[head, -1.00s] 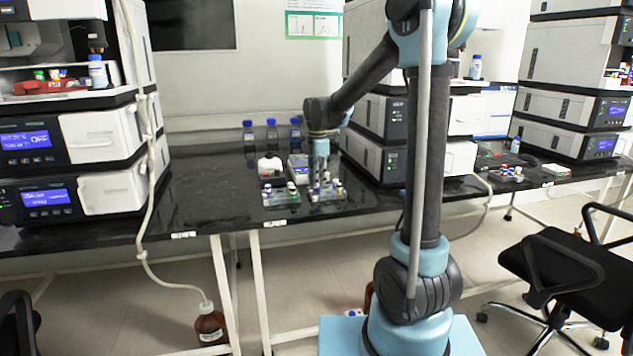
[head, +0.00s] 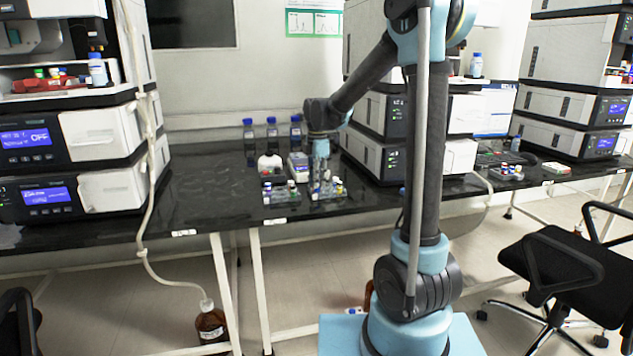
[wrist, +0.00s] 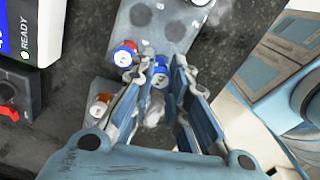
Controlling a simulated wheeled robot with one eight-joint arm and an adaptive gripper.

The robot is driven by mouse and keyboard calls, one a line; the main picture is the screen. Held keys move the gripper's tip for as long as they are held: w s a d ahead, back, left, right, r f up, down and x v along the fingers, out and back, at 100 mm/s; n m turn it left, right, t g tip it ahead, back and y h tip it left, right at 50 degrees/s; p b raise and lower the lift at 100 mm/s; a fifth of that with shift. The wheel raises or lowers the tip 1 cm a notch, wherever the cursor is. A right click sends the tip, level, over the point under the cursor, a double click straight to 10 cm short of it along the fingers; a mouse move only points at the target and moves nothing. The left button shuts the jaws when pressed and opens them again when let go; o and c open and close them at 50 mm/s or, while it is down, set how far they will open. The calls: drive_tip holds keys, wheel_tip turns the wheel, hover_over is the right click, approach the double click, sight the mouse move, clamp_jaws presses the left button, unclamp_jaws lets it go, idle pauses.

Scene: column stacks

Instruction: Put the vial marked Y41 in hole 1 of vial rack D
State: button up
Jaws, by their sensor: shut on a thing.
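My gripper (wrist: 160,85) points down over the right-hand small rack on the bench; in the head view (head: 320,186) it is small. In the wrist view its fingers are closed on a blue-capped vial (wrist: 160,75). Whether the vial stands in a hole or hangs just above one cannot be told. A grey rack (wrist: 165,25) with dark empty holes extends beyond the fingertips. In the head view, one rack (head: 275,204) stands left of the gripper and another (head: 328,197) is under it. No vial marking or rack letter is readable.
Vials with red-and-blue (wrist: 125,53) and orange (wrist: 98,106) caps stand close left of the fingers. A device marked READY (wrist: 38,30) is at the upper left. Several blue-capped bottles (head: 272,133) stand behind. The bench left of the racks (head: 205,195) is clear.

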drive_tip(key=shift+f, duration=0.6)
idle(0.3)
drive_tip(key=o, duration=1.2)
drive_tip(key=shift+c, duration=0.2)
drive_tip(key=shift+r, duration=3.05)
